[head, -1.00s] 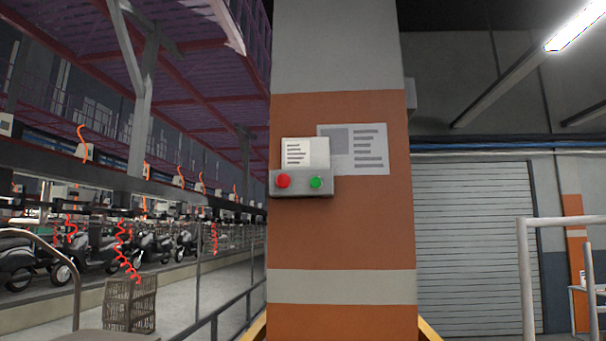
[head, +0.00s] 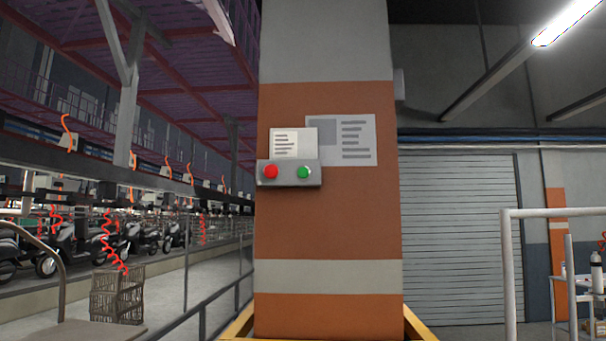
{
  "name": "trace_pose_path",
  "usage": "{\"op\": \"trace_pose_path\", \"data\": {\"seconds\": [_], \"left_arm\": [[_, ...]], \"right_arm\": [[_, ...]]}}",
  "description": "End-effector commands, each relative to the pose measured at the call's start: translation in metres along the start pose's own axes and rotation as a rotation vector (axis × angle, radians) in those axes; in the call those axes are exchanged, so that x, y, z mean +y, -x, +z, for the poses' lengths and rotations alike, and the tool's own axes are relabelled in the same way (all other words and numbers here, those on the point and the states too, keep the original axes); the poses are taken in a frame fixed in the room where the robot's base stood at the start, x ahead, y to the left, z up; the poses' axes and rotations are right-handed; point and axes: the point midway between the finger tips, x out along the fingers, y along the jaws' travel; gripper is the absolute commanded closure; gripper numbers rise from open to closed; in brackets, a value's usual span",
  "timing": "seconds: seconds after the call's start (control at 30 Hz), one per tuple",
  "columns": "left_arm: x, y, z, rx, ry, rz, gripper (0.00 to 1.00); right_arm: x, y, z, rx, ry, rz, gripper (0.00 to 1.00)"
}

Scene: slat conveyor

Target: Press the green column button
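The green button (head: 304,172) sits on the right side of a small grey control box (head: 288,181). A red button (head: 270,171) is on the left side of the same box. The box is fixed to the front of an orange and grey column (head: 328,230), near its left edge. A small notice (head: 294,143) rises just above the box. Whether the green button is pressed in cannot be told from here. Neither of my grippers shows in the head view.
A yellow guard (head: 421,325) surrounds the column's foot. A railing (head: 205,315) runs along its left. A cart with a curved handle (head: 62,285) and a wicker basket (head: 117,296) are at lower left. A white frame (head: 508,270) stands at right, before a roller shutter (head: 460,240).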

Motion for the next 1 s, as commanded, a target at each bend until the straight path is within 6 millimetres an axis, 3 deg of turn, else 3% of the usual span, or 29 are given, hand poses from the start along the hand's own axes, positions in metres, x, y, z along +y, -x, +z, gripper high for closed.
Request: {"op": "trace_pose_path", "data": {"seconds": [0.4, 1.0], "left_arm": [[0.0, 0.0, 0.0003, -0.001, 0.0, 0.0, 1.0], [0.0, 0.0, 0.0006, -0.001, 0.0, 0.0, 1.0]], "right_arm": [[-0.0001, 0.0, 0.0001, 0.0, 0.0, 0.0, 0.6], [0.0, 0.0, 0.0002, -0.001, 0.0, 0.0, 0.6]]}}
